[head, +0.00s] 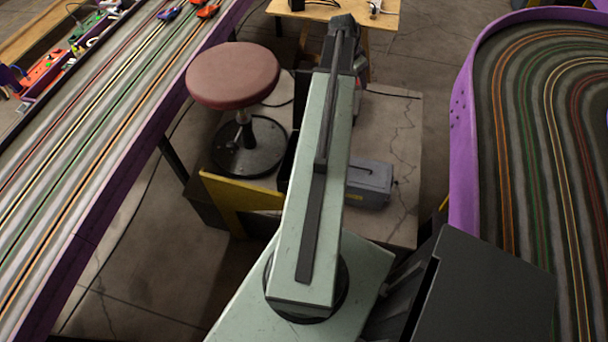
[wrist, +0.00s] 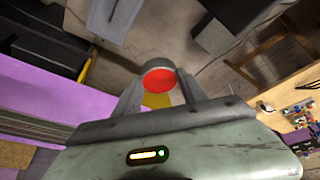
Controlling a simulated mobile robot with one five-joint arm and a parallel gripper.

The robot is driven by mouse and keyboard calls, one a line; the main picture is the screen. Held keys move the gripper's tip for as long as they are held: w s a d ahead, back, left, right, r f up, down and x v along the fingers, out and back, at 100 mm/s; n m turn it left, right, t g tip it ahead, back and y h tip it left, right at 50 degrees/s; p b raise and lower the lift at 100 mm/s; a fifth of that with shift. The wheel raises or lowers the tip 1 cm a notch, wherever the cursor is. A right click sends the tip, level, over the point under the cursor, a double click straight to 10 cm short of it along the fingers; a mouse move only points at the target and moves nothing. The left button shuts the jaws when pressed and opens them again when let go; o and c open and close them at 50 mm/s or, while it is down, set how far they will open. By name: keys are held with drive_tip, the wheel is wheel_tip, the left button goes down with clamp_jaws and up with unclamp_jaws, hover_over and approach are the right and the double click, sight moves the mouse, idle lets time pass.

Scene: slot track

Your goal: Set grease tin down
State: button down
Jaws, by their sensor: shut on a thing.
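In the wrist view my gripper (wrist: 158,88) is shut on a round thing with a red top and a grey rim, which I take to be the grease tin (wrist: 159,80). The tin sits between the two grey fingers. The floor shows beyond it, with no surface seen touching it. In the head view my arm reaches away from the camera and hides the gripper and the tin.
A round red stool (head: 233,76) stands left of my arm. A grey metal box (head: 370,184) lies on a low platform to the right. Purple-edged slot tracks run at left (head: 95,110) and right (head: 462,150). A wooden table (head: 385,20) stands at the back.

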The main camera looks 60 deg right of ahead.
sight(284, 173)
drive_tip(key=w+a+f+n+t+y+b, duration=0.1)
drive_tip(key=w+a+f+n+t+b, duration=0.15)
drive_tip(key=w+f+n+b, duration=0.7)
drive_tip(key=w+a+f+n+t+y+b, duration=0.25)
drive_tip(key=a+f+n+b, duration=0.2)
drive_tip(key=f+b, duration=0.95)
drive_tip(key=w+a+f+n+t+b, duration=0.2)
drive_tip(key=w+a+f+n+b, duration=0.1)
drive_tip(key=w+f+n+b, duration=0.65)
drive_tip(key=shift+m+g, duration=0.3)
drive_tip(key=shift+m, duration=0.45)
drive_tip(key=f+b, duration=0.6)
drive_tip(key=s+f+b, duration=0.1)
drive_tip(key=f+b, duration=0.6)
drive_tip(key=s+f+b, duration=0.1)
drive_tip(key=f+b, duration=0.6)
drive_tip(key=shift+s, duration=0.1)
drive_tip(key=shift+r, duration=0.1)
drive_tip(key=shift+f+b, duration=0.45)
drive_tip(key=shift+s, duration=0.1)
drive_tip(key=c, duration=0.7)
unclamp_jaws()
drive_tip(key=shift+a, duration=0.1)
drive_tip(key=shift+o, duration=0.2)
drive_tip(key=shift+f, duration=0.1)
